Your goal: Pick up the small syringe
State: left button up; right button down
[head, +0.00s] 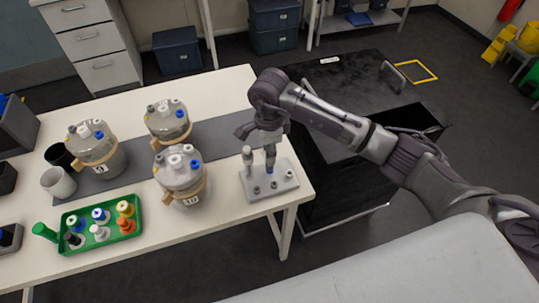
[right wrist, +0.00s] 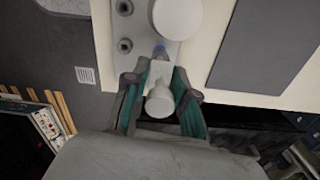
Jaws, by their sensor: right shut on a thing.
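The small syringe (right wrist: 158,100), pale with a blue part, is between the fingers of my right gripper (right wrist: 160,85) in the right wrist view. In the head view my right gripper (head: 267,140) points down over the grey rack (head: 284,183), shut on this syringe. The syringe's blue part (head: 270,163) shows just below the fingers. I cannot tell whether its lower end is in the rack or just above it. A larger pale syringe (head: 248,160) stands upright in the rack, left of my gripper. My left gripper is not in view.
Lidded bioreactors (head: 188,193) stand on the table around a grey mat (head: 214,145). A green tray (head: 80,245) with several small bottles is at the front left. The rack is close to the table's right edge, with a black cabinet (head: 345,180) beyond it.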

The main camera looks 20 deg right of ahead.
jog(key=shift+r, duration=0.1)
jog(key=shift+r, duration=0.25)
jog(key=r+b, duration=0.2)
jog(key=r, duration=0.1)
jog(key=shift+s+d+r, duration=0.15)
jog(key=shift+d+r, duration=0.05)
jog(key=shift+r, duration=0.05)
jog(key=s+d+r+b, duration=0.3)
jog(key=s+d+r, duration=0.3)
jog(key=s, duration=0.3)
jog(key=shift+d+r, duration=0.3)
jog(key=shift+r, duration=0.1)
